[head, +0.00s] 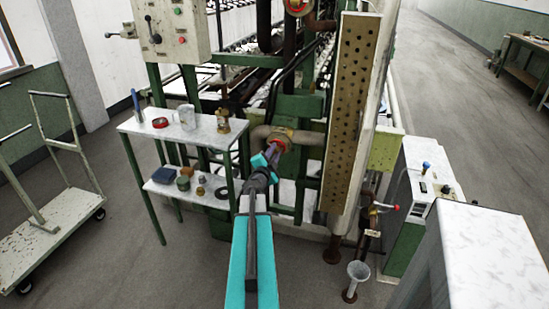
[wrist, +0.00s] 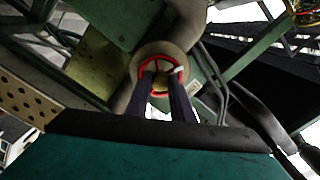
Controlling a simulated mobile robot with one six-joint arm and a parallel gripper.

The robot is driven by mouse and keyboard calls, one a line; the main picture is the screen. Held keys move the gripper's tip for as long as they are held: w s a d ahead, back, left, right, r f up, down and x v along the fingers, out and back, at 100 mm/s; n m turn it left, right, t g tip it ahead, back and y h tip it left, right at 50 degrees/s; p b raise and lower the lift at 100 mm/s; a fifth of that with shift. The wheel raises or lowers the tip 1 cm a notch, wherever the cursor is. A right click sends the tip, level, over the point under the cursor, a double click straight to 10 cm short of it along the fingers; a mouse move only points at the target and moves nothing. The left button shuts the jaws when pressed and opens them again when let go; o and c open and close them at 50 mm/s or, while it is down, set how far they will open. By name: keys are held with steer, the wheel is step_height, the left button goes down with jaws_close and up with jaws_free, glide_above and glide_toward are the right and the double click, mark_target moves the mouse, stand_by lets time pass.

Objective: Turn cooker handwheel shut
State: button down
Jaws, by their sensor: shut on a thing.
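The cooker handwheel (wrist: 147,67) is a small red wheel on a pale pipe fitting. In the head view only part of the red wheel (head: 281,146) shows, at the end of my arm and partly hidden by my gripper. My gripper (head: 270,155) reaches forward to the wheel. In the wrist view the two dark fingers of my gripper (wrist: 163,72) reach up to the wheel and overlap it. They are shut on the wheel, though the exact contact is hard to see.
A green-framed table (head: 190,137) with small items stands left of my arm. A tall perforated panel (head: 352,110) rises close on the right. Grey cabinets (head: 480,255) stand front right. A cart (head: 50,200) stands far left. Open floor lies front left.

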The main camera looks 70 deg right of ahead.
steer(key=m+b, duration=0.1)
steer(key=m, duration=0.1)
steer(key=m+b, duration=0.1)
steer(key=b, duration=0.1)
steer(key=shift+f+m, duration=0.2)
steer(key=shift+m, duration=0.2)
steer(key=m+b, duration=0.8)
steer(key=m, duration=0.1)
steer(key=shift+r+m, duration=0.2)
steer(key=shift+m, duration=0.4)
steer(key=c, duration=1.7)
jaws_free()
